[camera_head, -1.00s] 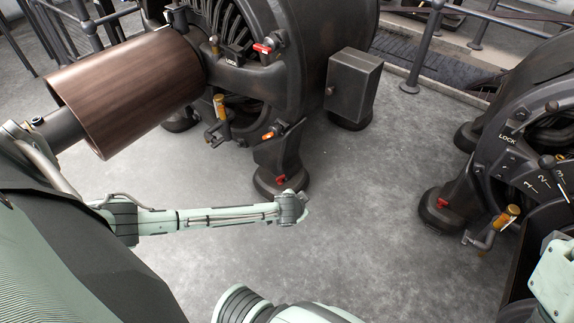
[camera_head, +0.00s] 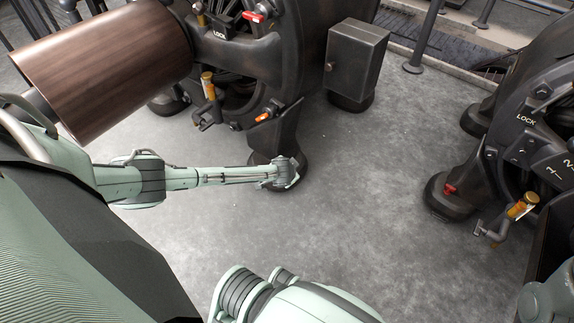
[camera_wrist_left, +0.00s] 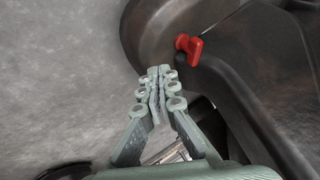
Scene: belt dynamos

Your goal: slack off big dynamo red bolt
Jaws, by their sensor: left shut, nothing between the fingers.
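The big dynamo (camera_head: 292,72) stands at the upper left of the head view, a dark machine with a wooden drum (camera_head: 105,65). Its red bolt (camera_wrist_left: 188,47) shows in the wrist view on the dark foot (camera_wrist_left: 255,60), just beyond and right of the fingertips. In the head view the foot bolt is hidden behind my left gripper (camera_head: 288,172), which is in front of the foot. In the wrist view my left gripper (camera_wrist_left: 160,74) is shut and empty, its tips apart from the bolt. My right gripper is not in view.
A second dynamo (camera_head: 520,130) stands at the right, with a red bolt (camera_head: 449,188) on its foot and an orange-handled lever (camera_head: 522,206). The big dynamo carries an orange handle (camera_head: 208,86) and a red handle (camera_head: 252,16). Grey floor (camera_head: 370,200) between the machines is clear.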

